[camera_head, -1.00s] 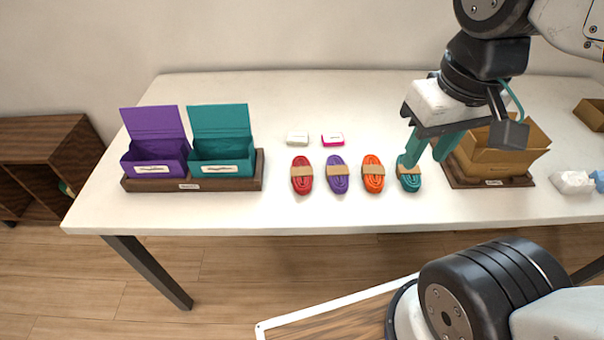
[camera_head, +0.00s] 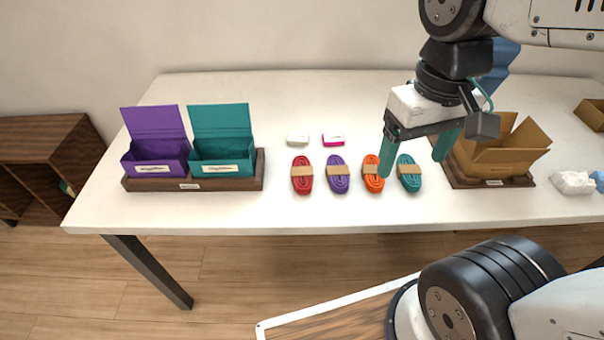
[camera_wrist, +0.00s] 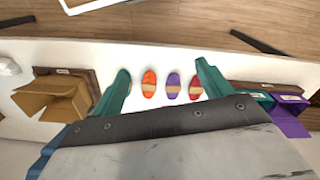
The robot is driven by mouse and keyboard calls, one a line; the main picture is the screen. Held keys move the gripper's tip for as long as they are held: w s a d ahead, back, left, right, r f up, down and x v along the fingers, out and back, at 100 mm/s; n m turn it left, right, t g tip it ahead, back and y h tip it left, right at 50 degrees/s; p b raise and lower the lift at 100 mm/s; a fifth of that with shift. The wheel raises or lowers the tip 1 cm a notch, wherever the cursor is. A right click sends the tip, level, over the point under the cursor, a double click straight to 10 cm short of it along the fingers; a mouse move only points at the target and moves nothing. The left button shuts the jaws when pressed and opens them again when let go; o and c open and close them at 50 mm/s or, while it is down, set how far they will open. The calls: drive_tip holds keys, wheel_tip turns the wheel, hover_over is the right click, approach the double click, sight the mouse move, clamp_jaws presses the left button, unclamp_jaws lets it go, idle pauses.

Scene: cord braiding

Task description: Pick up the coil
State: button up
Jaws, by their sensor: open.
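Several coils lie in a row on the white table, each with a tan band: a red coil (camera_head: 302,175), a purple coil (camera_head: 338,174), an orange coil (camera_head: 373,174) and a teal coil (camera_head: 409,173). My gripper (camera_head: 416,168) has teal fingers and is open and empty above the right end of the row. Its left finger overlaps the orange coil's edge in the head view. In the wrist view, the orange coil (camera_wrist: 149,84), purple coil (camera_wrist: 173,86) and red coil (camera_wrist: 196,88) show between the fingers; the teal coil (camera_wrist: 123,78) is partly hidden by one finger.
An open purple box (camera_head: 157,158) and an open teal box (camera_head: 222,158) stand on a wooden base at the left. An open cardboard box (camera_head: 497,160) stands right of the coils. A white item (camera_head: 297,139) and a pink-edged item (camera_head: 333,139) lie behind the row.

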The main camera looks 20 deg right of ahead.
drive_tip(key=w+a+f+g, duration=0.2)
drive_tip(key=w+a+f, duration=0.3)
drive_tip(key=w, duration=0.4)
drive_tip(key=m+t, duration=0.2)
hover_over(302, 171)
drive_tip(key=f, duration=1.1)
drive_tip(key=shift+s+d+f, duration=0.1)
drive_tip(key=shift+s+f, duration=0.15)
drive_tip(key=shift+f, duration=0.1)
drive_tip(key=shift+w+m, duration=0.4)
drive_tip(key=shift+m, duration=0.1)
wheel_tip(302, 171, down, 8)
drive_tip(key=shift+r, duration=0.25)
drive_tip(key=c, duration=1.1)
